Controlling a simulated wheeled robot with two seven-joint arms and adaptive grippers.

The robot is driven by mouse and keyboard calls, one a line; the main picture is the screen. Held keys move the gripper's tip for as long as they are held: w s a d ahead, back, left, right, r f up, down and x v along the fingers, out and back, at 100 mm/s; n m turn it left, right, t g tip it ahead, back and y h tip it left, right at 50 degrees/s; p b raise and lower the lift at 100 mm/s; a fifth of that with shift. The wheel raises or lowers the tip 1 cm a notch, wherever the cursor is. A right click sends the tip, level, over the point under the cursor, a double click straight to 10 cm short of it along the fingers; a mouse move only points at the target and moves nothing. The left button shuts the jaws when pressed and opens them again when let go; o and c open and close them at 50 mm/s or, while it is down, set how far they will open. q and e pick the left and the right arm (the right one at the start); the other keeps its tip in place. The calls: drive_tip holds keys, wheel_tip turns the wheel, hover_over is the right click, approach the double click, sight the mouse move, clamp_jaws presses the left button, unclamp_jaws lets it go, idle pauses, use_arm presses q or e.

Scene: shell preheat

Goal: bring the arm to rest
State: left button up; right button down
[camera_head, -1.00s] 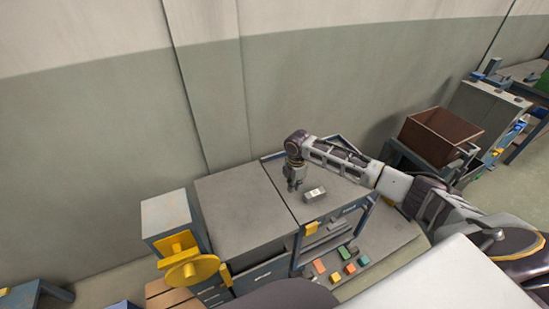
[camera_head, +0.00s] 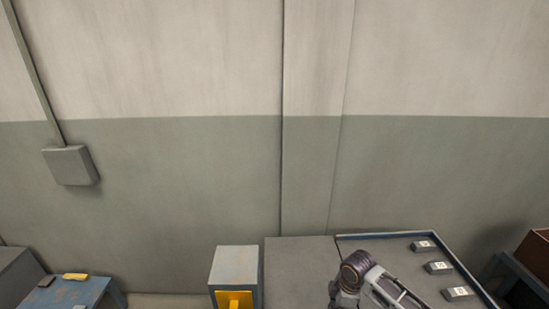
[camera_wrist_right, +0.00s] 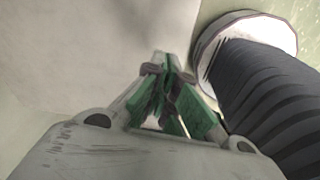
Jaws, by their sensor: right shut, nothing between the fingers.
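My right arm's wrist (camera_head: 360,276) shows at the bottom of the head view, in front of the grey bench. Its gripper is cut off below that picture. In the right wrist view the right gripper (camera_wrist_right: 165,72) is shut, its green-sided fingers together with nothing between them. A pale surface fills the left of that view behind the fingers. My left arm and gripper are in neither view.
Three small labelled blocks (camera_head: 438,267) lie in a row on the blue-rimmed bench top (camera_head: 385,240). A grey cabinet with a yellow part (camera_head: 235,265) stands left of it. A blue bench (camera_head: 70,292) is at far left, a brown box (camera_head: 537,250) at far right.

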drive_tip(key=s+a+r+m+t+y, duration=0.1)
drive_tip(key=s+a+r+m+t, duration=0.1)
drive_tip(key=s+a+m, duration=0.5)
drive_tip(key=s+d+r+m+h, duration=0.2)
drive_tip(key=s+d+r+m, duration=0.3)
drive_tip(key=s+d+m, duration=0.5)
drive_tip(key=s+f+n, duration=0.3)
drive_tip(key=f, duration=3)
drive_tip(key=s+d+f+g, duration=0.1)
drive_tip(key=s+d+f, duration=0.2)
drive_tip(key=s+f, duration=1.7)
drive_tip(key=shift+s+g, duration=0.4)
drive_tip(key=shift+s, duration=0.85)
drive_tip(key=shift+r, duration=0.1)
